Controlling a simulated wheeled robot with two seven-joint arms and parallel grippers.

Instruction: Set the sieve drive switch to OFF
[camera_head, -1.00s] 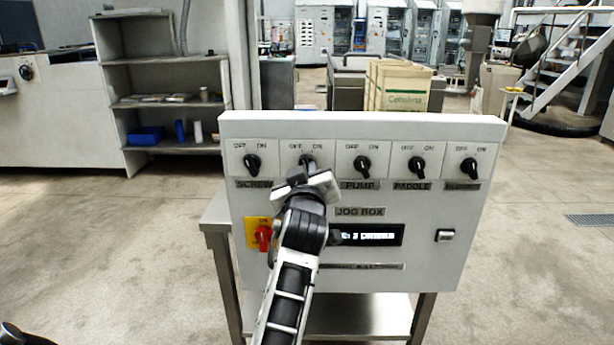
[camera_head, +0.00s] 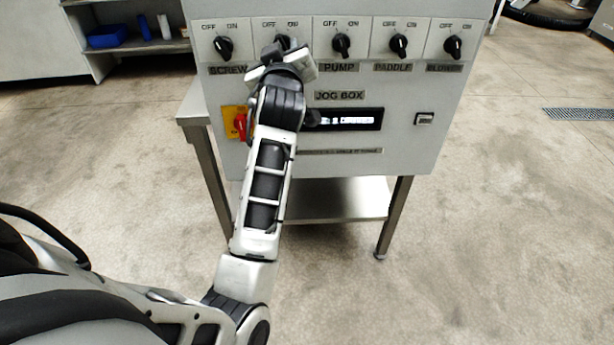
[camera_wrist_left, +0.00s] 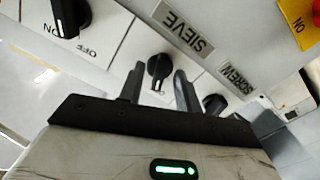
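The sieve switch is a black rotary knob (camera_head: 283,43) on the jog box panel, second from left, with OFF and ON printed above it. My left gripper (camera_head: 282,58) is in front of it and hides its lower part and its label. In the left wrist view the sieve knob (camera_wrist_left: 159,67) shows between the two spread fingers, beside the SIEVE label (camera_wrist_left: 184,28). The fingers stand on either side of it with gaps; contact cannot be told. Which way its pointer is turned is unclear. My right gripper is not in view.
The screw knob (camera_head: 223,46) is left of the sieve knob, the pump knob (camera_head: 341,43) right of it. Paddle (camera_head: 399,43) and blower (camera_head: 453,45) knobs follow. A red-and-yellow switch (camera_head: 238,123) and a display (camera_head: 352,120) sit lower. Open floor surrounds the stand.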

